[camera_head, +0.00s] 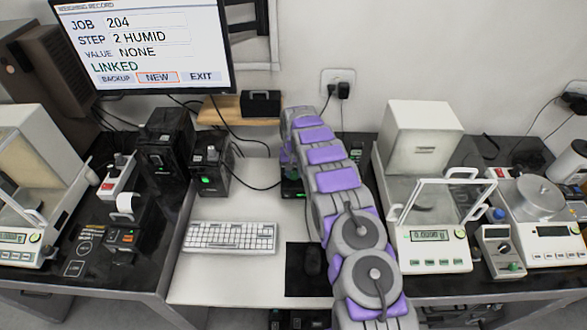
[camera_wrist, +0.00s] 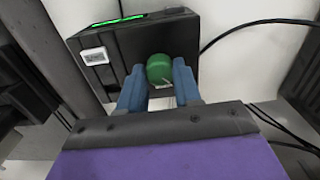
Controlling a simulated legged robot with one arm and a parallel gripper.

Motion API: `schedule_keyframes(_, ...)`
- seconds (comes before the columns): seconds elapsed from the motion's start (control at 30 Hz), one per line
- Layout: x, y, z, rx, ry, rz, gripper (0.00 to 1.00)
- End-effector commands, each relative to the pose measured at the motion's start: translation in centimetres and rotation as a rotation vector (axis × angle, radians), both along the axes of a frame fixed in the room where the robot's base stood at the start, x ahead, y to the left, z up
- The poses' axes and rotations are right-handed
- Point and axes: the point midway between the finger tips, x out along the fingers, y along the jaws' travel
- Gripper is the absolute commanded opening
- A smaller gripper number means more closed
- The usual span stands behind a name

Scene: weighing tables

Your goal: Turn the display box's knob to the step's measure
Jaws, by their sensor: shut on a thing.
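The black display box (camera_wrist: 118,52) fills the upper part of the wrist view, with a lit green strip on its top edge and a small white label on its front. Its round green knob (camera_wrist: 159,68) sits on the front face. My gripper (camera_wrist: 159,86) has its two blue fingers closed on the sides of the knob. The box's readout is seen too edge-on to read. In the head view my purple and grey arm reaches toward the back of the desk and hides my gripper and the knob.
A monitor (camera_head: 150,85) reads JOB 204, STEP 2 HUMID, VALUE NONE, LINKED. A balance (camera_head: 430,235) stands just right of my arm. A cable (camera_wrist: 255,22) runs beside the box.

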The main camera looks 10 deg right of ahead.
Motion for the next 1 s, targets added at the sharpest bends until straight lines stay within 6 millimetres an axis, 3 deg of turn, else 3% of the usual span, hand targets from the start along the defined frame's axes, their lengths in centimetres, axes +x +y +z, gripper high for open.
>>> schedule_keyframes(0.5, -0.04, 0.17, 0.05, -0.001, 0.002, -0.465, 0.03)
schedule_keyframes(1.0, 0.06, 0.23, 0.01, 0.0, 0.0, -0.689, 0.03)
